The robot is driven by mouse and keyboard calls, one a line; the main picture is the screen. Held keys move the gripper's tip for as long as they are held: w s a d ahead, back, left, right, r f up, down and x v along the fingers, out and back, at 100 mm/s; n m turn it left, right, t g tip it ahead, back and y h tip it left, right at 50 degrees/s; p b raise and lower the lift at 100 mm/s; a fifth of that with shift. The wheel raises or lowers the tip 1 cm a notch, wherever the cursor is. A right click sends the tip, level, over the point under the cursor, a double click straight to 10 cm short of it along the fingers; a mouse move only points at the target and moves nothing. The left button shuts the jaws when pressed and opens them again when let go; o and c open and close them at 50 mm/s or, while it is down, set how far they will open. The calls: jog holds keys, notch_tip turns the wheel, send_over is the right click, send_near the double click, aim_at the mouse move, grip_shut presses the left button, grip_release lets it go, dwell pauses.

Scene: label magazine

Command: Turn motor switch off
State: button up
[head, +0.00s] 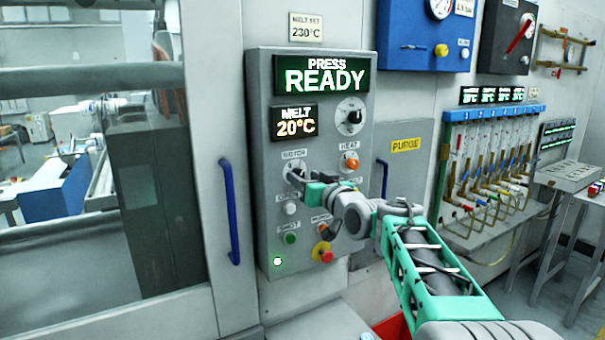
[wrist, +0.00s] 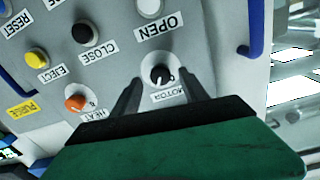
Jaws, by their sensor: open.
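My gripper (wrist: 161,80) is open in the wrist view, with one dark finger on each side of the knob. I cannot tell whether the fingers touch it. In the head view my gripper (head: 295,179) is at the panel just below the MOTOR label, and it mostly hides the switch. The panel displays read PRESS READY and MELT 20°C.
The orange HEAT knob (wrist: 75,103) sits beside the motor switch. OPEN (wrist: 150,6), CLOSE (wrist: 85,33) and EJECT (wrist: 37,57) buttons are close by. A red emergency button (head: 326,257) is low on the panel. A blue door handle (head: 229,212) stands left of the panel.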

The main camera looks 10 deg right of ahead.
jog(key=shift+x, duration=0.8)
jog(key=shift+c, duration=0.3)
grip_shut()
